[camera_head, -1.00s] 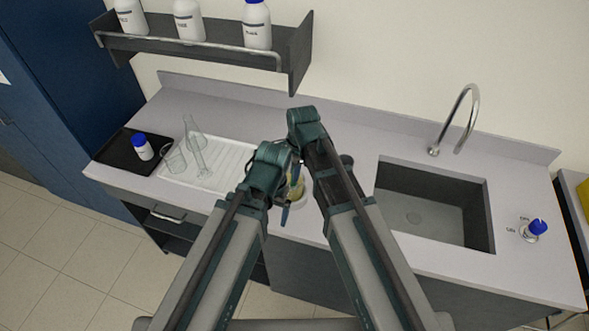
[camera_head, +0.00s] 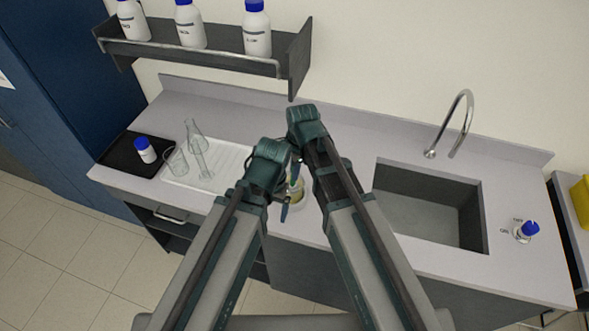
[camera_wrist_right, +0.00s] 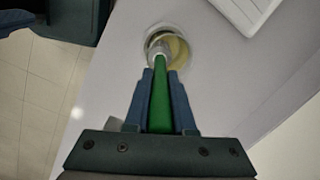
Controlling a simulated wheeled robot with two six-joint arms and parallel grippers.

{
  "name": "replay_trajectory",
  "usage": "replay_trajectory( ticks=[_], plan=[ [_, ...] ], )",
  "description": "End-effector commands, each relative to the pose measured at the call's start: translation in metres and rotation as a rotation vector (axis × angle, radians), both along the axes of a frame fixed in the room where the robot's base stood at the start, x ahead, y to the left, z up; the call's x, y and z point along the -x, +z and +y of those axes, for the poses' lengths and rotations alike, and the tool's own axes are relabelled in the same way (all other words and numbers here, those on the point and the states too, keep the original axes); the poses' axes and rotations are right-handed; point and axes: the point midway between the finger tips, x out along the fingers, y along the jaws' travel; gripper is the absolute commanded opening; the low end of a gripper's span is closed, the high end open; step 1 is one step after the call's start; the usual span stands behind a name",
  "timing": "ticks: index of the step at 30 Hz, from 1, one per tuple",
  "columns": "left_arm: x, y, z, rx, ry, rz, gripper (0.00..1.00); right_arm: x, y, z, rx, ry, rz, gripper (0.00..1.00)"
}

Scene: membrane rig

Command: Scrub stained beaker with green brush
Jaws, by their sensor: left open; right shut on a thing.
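In the right wrist view, my right gripper (camera_wrist_right: 160,100) is shut on the green brush (camera_wrist_right: 160,93). The brush's pale head points into the mouth of the stained beaker (camera_wrist_right: 180,47), which has a yellowish stain inside. I cannot tell whether the bristles touch the glass. In the head view, the beaker (camera_head: 299,190) stands on the counter, mostly hidden behind my arms. My left gripper (camera_head: 285,205) is open, low beside the beaker; its fingers show only partly.
A white drying rack (camera_head: 228,160) with clear glassware stands to the left, next to a black tray (camera_head: 118,152) with a blue-capped bottle (camera_head: 145,150). A sink (camera_head: 425,215) with a tall faucet (camera_head: 468,110) lies to the right. A shelf of bottles (camera_head: 190,48) hangs above.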

Motion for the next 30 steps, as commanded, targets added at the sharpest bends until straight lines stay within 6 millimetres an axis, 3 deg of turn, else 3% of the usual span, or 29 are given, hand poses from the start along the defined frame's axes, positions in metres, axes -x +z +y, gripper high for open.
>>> replay_trajectory(
  ticks=[10,30],
  plan=[
    [0.0,0.0,0.0,0.0,0.0,0.0,0.89,0.0,0.0,0.0,0.0,0.0,0.0,0.0],
    [0.0,-0.038,0.0,0.0,0.0,0.0,0.89,0.0,-0.038,0.0,0.0,0.0,0.0,0.0]
  ],
)
